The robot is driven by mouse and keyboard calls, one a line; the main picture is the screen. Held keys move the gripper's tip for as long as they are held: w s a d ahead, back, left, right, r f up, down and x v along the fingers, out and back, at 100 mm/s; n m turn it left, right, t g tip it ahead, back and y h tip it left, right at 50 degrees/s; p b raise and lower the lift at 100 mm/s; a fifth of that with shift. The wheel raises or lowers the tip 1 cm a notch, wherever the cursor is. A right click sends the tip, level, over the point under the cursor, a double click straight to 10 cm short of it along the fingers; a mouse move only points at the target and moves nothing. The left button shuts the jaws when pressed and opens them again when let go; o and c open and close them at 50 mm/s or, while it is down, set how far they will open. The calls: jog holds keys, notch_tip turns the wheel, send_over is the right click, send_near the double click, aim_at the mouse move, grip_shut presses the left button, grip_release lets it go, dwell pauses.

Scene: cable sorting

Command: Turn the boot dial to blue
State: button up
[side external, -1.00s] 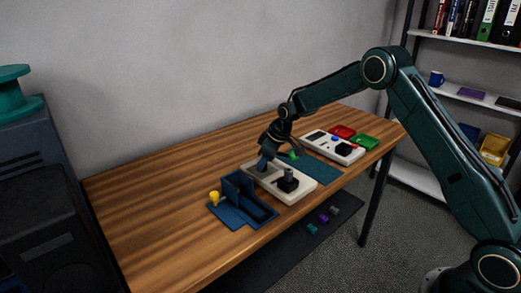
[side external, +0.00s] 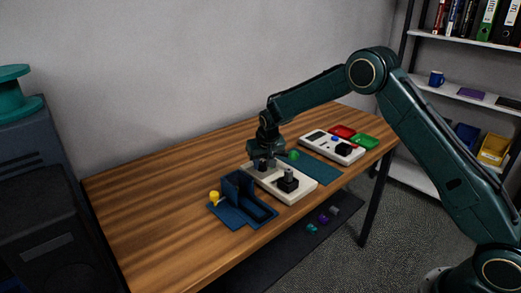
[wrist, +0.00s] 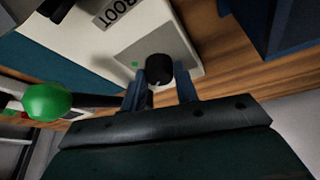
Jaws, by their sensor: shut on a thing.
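The boot dial is a black round knob (wrist: 158,68) on a grey plate at one end of a white box (wrist: 75,40) lettered "BOOT". In the side external view the white box (side external: 308,196) lies on the table and my gripper hides most of the dial. My gripper (wrist: 163,85) is shut on the dial, one finger on each side of it. It also shows from above in the side external view (side external: 263,164). A green mark (wrist: 134,64) is on the plate left of the knob. I see no blue mark; fingers and knob may hide it.
A white panel (side external: 318,146) and red (side external: 342,131) and green (side external: 366,142) trays lie to the right. The table's left is clear.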

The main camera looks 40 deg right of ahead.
jog(key=shift+m, duration=0.6)
jog(key=o, duration=1)
jog(key=v, duration=1.3)
jog(key=shift+a+r, duration=0.35)
jog(key=shift+r, duration=0.05)
